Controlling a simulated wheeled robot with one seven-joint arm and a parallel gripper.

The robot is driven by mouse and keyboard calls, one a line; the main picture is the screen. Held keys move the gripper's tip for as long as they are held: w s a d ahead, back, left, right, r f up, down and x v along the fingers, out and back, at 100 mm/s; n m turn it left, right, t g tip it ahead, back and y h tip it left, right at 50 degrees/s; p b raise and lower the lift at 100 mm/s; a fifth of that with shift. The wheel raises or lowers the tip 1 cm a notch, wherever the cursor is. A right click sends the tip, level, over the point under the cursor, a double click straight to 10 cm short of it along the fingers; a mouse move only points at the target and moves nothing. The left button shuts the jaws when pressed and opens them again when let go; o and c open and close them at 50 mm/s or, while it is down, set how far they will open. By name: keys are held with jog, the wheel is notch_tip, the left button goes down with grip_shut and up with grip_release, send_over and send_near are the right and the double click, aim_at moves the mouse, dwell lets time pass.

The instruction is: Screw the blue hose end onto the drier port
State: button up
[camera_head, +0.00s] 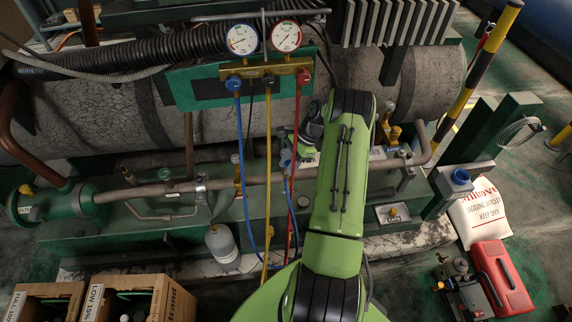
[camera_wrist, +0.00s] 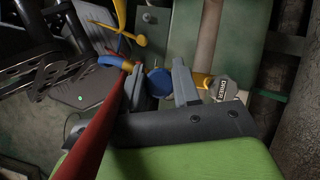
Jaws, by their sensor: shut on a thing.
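My gripper (camera_head: 293,150) is in front of the green skid in the head view, left of my green arm. In the wrist view my gripper (camera_wrist: 160,84) is shut on the blue hose end (camera_wrist: 158,82), whose round blue face shows between the two fingers. The blue hose (camera_head: 240,135) hangs from the gauge manifold, loops low and rises to my gripper. A grey tag reading DRIER (camera_wrist: 222,89) lies just right of the right finger, beside a yellow fitting (camera_wrist: 201,80). The drier port's opening is not clearly visible, and I cannot tell whether the hose end touches it.
The manifold (camera_head: 265,70) with two gauges also carries a yellow hose (camera_head: 268,180) and a red hose (camera_head: 298,110). The red hose (camera_wrist: 98,130) passes close to the left finger. A horizontal pipe (camera_head: 140,190) runs behind.

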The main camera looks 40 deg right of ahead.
aim_at(288, 178)
notch_tip(288, 178, down, 4)
jog(key=shift+r+b, duration=0.25)
jog(key=shift+b, duration=0.95)
jog(key=shift+r, duration=0.2)
jog(key=shift+p, duration=0.75)
jog(key=shift+f+b, duration=0.65)
jog(key=shift+f, duration=0.4)
jog(key=shift+r+m+t+p, duration=0.15)
jog(key=shift+m+t+p, duration=0.15)
jog(key=shift+m+p, duration=0.35)
jog(key=shift+m+t+h+p, duration=0.45)
jog(key=shift+m+p, duration=0.2)
jog(key=shift+m, duration=0.5)
